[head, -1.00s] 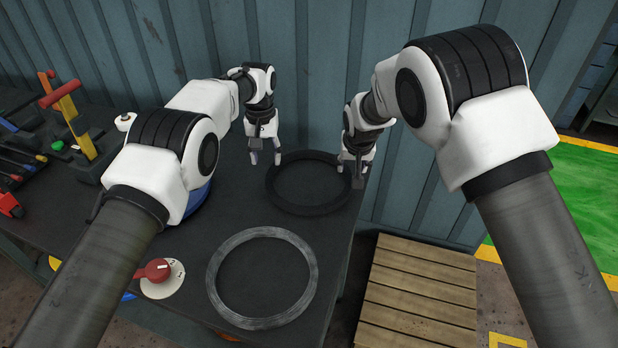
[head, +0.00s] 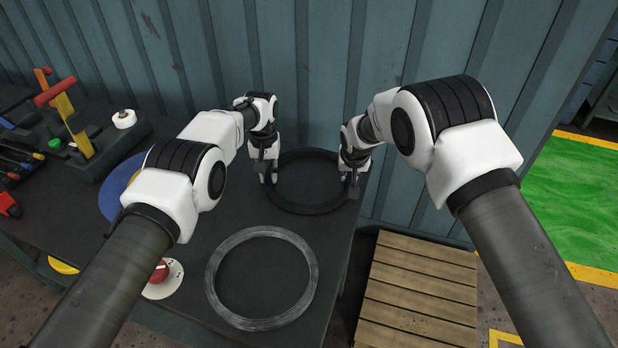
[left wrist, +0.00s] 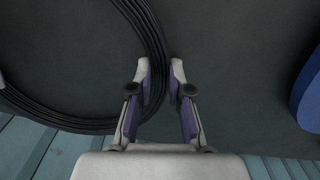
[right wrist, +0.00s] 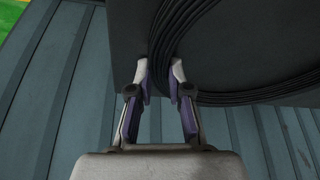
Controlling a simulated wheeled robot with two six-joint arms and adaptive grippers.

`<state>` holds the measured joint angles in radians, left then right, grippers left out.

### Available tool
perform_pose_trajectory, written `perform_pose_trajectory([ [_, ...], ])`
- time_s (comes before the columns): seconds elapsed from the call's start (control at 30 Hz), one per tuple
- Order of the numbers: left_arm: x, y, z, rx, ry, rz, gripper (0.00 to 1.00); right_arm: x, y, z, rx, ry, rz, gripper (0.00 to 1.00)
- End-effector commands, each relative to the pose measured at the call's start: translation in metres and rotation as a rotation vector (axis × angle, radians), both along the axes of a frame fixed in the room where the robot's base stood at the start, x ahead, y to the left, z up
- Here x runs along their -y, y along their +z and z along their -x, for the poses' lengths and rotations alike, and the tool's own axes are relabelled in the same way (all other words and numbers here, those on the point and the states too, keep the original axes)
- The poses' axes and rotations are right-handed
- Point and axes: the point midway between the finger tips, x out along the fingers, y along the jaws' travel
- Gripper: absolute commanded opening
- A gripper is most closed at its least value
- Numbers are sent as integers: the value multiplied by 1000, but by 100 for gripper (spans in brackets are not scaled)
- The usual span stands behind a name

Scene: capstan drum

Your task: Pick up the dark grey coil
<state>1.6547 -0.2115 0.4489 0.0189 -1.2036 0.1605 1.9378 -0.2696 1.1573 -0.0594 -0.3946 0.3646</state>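The dark grey coil (head: 309,207) lies flat on the dark bench top near its back right corner. My left gripper (head: 268,178) is at the coil's left side. My right gripper (head: 350,180) is at the coil's right side. In the right wrist view the right gripper (right wrist: 160,64) is open, and the coil (right wrist: 185,30) passes at its fingertips. Neither gripper is visibly closed on it.
A lighter grey coil (head: 218,292) lies in front on the bench (head: 200,260). A red knob on a white disc (head: 163,280), a blue disc (head: 112,195) and a yellow-and-red lever (head: 72,120) are to the left. A corrugated wall (head: 310,60) stands close behind; a wooden pallet (head: 415,295) is at right.

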Motion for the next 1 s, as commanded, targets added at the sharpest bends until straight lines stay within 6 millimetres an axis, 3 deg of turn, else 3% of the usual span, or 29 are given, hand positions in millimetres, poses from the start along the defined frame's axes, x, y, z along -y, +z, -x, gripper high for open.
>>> perform_pose_trajectory([
  [0.37,0,3,0,1,0,0,0,0,3,-1,3,0,-1,0],
  [0.8,0,50,0,1,0,0,0,0,51,-1,3,0,-1,0],
  [1.0,0,51,0,0,0,0,0,0,52,-1,3,0,-1,0],
])
